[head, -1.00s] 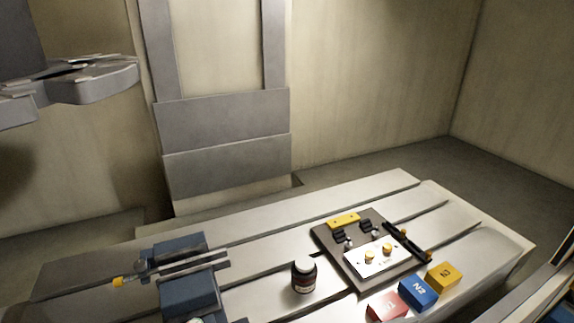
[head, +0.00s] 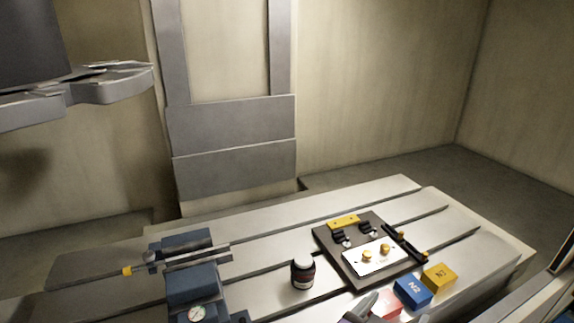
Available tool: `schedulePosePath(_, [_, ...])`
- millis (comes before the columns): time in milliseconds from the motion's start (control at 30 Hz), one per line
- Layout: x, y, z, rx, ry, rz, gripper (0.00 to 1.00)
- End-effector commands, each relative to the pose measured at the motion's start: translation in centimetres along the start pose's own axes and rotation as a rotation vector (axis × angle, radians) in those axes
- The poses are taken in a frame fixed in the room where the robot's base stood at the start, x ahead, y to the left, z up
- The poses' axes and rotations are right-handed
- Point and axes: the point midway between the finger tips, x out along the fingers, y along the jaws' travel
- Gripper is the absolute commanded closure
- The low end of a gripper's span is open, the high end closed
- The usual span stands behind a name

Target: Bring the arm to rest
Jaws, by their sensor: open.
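My gripper (head: 394,309) shows only in part at the bottom edge of the head view. What look like its two fingertips stand apart, with nothing seen between them but the red block (head: 388,301) behind. They partly cover that block in the picture; I cannot tell whether they touch it. The rest of my arm is out of view. A dark mould base plate (head: 340,262) lies on the slotted table (head: 275,218), with a white plate (head: 377,258) bearing gold knobs on it. A blue block (head: 412,291) and a yellow block (head: 438,276) stand beside the red one.
A blue vise (head: 192,285) with a dial gauge (head: 196,314) stands at the left of the table. A dark bottle (head: 303,274) stands between vise and plate. A grey machine part (head: 110,85) hangs at upper left. The table's back strip is clear.

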Motion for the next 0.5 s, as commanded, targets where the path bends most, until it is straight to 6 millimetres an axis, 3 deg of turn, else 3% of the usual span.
schedulePosePath(167, [-0.4,-3.2,1.0,-0.143,0.071,-0.237,0.28])
schedulePosePath(300, [-2.1,-4.7,3.5,-0.262,0.147,-0.471,0.28])
schedulePosePath(500, [-6.2,-3.3,7.1,-0.323,0.245,-0.727,0.28])
